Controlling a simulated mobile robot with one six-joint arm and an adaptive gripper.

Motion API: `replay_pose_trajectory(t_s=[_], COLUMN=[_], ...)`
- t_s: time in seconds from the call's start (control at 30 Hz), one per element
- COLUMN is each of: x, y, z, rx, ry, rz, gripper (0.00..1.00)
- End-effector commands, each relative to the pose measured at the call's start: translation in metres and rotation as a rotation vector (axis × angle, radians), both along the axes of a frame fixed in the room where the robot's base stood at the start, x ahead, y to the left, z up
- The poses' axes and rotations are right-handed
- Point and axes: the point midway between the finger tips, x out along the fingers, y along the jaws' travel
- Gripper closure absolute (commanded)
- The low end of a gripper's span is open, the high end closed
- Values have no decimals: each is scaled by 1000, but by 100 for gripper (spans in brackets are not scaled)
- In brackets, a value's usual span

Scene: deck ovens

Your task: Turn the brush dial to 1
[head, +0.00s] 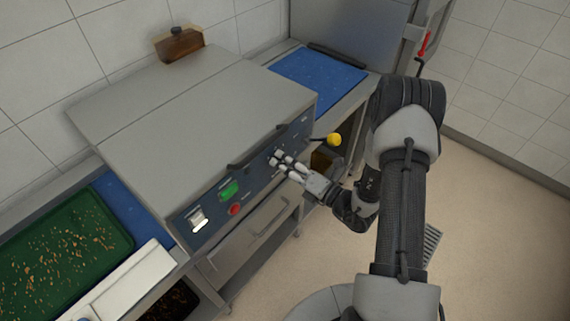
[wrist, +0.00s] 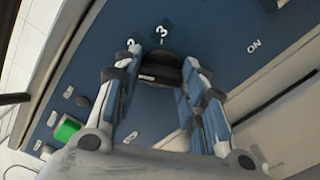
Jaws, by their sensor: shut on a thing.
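The dial (wrist: 160,70) is a round black knob on the dark blue control panel (wrist: 215,30) in the wrist view. White marks are printed around it; one beyond it looks like a 3, and the others are hard to read. A pale line shows on the knob, but I cannot tell which number it points to. My gripper (wrist: 154,80) is shut on the dial, one finger on each side. In the head view my gripper (head: 274,158) is at the panel front, and its fingers hide the dial.
On the panel are a green button (head: 229,190), a red button (head: 236,209) and a white switch (head: 196,216). A lever with a yellow ball (head: 334,139) sticks out right of my gripper. A dark bar handle (head: 243,166) is close by. A green tray (head: 117,226) lies left.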

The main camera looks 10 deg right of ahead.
Motion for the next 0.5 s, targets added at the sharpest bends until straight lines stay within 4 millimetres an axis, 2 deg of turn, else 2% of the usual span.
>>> replay_pose_trajectory(t_s=[0.5], x=[0], y=[0], z=[-1], rx=[-265], ry=[-192], rz=[-1], gripper=[86])
